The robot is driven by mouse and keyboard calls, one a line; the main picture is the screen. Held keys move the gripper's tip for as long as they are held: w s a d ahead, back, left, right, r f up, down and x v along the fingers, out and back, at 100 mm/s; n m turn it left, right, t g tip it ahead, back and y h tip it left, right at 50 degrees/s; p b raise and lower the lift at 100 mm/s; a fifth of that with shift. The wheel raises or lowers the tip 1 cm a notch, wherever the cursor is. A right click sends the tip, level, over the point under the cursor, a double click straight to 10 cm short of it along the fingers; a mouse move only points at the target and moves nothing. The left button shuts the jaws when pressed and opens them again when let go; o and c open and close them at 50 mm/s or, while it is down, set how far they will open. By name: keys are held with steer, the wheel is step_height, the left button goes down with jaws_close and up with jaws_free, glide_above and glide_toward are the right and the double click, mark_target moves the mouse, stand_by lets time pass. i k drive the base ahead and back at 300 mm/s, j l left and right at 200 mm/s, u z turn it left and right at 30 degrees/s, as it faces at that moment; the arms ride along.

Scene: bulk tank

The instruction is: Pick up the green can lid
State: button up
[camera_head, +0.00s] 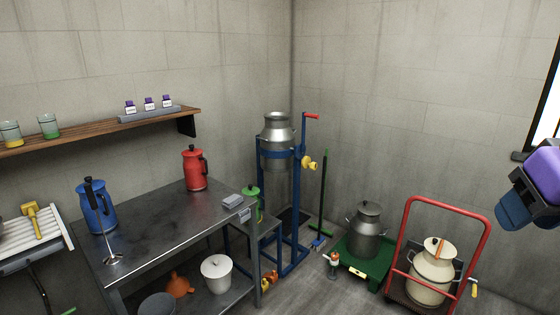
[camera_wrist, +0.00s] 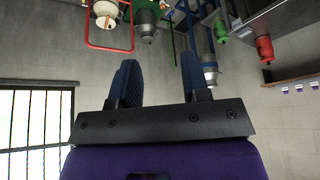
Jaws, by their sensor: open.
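A green can (camera_head: 260,208) stands just past the right end of the metal workbench, partly hidden behind the bench. Its green lid (camera_head: 251,190) has a dark knob and sits on top. In the wrist view, which is upside down, a small green can (camera_wrist: 220,30) shows beyond the fingers, too small to make out its lid clearly. My gripper (camera_wrist: 160,82) is open, with nothing between its two blue fingers. In the head view my purple and blue gripper (camera_head: 514,211) is at the far right, high up and far from the green can.
The workbench (camera_head: 150,226) holds a red jug (camera_head: 195,169), a blue jug (camera_head: 95,206) and a grey box (camera_head: 232,201). A blue stand (camera_head: 295,215) with a metal can is right of the green can. A red-framed cart (camera_head: 487,235) and a grey milk can (camera_head: 368,235) occupy the right floor.

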mark_target(250, 191)
steer(key=i+u, duration=0.1)
steer(key=i, duration=0.45)
steer(key=i+l+u, duration=0.1)
steer(key=i, duration=0.45)
steer(key=i+l+u, duration=0.1)
steer(key=i, duration=0.5)
steer(key=i+l+u, duration=0.1)
steer(key=i+l, duration=0.15)
steer(key=i, duration=0.3)
steer(key=i+l+u, duration=0.25)
steer(key=i+u, duration=0.2)
steer(key=i+l+u, duration=0.45)
steer(key=i, duration=0.1)
